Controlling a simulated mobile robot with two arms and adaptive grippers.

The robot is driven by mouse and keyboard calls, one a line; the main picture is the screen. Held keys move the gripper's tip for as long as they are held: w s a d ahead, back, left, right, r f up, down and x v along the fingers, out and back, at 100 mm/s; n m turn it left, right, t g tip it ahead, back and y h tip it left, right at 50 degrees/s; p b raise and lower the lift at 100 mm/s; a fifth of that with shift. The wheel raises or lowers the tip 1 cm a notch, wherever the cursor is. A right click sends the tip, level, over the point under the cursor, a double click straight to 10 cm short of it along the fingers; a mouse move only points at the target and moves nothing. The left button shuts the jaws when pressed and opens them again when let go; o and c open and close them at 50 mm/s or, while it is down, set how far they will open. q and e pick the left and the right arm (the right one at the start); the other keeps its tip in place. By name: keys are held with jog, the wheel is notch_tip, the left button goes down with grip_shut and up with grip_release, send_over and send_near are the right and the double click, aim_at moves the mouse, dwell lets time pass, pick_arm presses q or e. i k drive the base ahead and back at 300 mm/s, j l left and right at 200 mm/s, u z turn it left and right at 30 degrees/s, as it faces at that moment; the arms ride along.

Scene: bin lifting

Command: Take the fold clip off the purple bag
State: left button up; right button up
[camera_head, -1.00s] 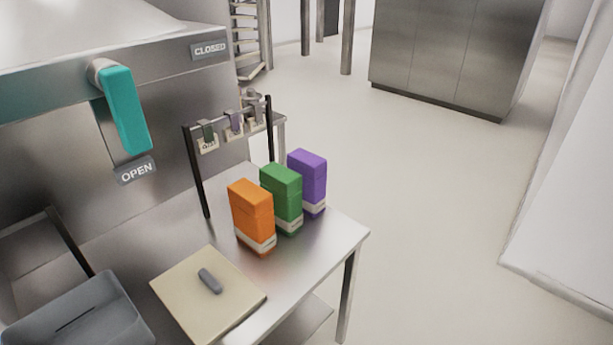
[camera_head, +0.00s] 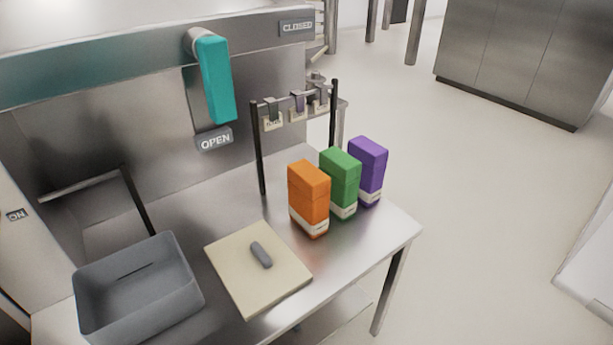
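The purple bag (camera_head: 368,170) stands upright on the steel table, at the right end of a row of three. The green bag (camera_head: 341,184) stands beside it and hides part of its left side. I cannot make out a clip on the purple bag at this size. A small grey elongated piece (camera_head: 261,255) lies on the cream board; I cannot tell whether it is a clip. Several small clips with tags (camera_head: 297,104) hang from the rail behind the bags. Neither of my grippers is in view.
The orange bag (camera_head: 309,198) stands left of the green one. The cream board (camera_head: 238,281) and an empty grey bin (camera_head: 176,318) are on the left. A black-posted rack (camera_head: 258,150) rises behind the bags. A teal handle (camera_head: 216,80) juts out above. The table's right front corner is clear.

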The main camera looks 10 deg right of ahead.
aim_at(370, 183)
jog(key=i+l+u, duration=0.1)
jog(key=l+u, duration=0.25)
jog(key=u, duration=0.15)
jog(key=l+u, duration=0.8)
jog(key=u, duration=0.2)
jog(key=i, duration=0.05)
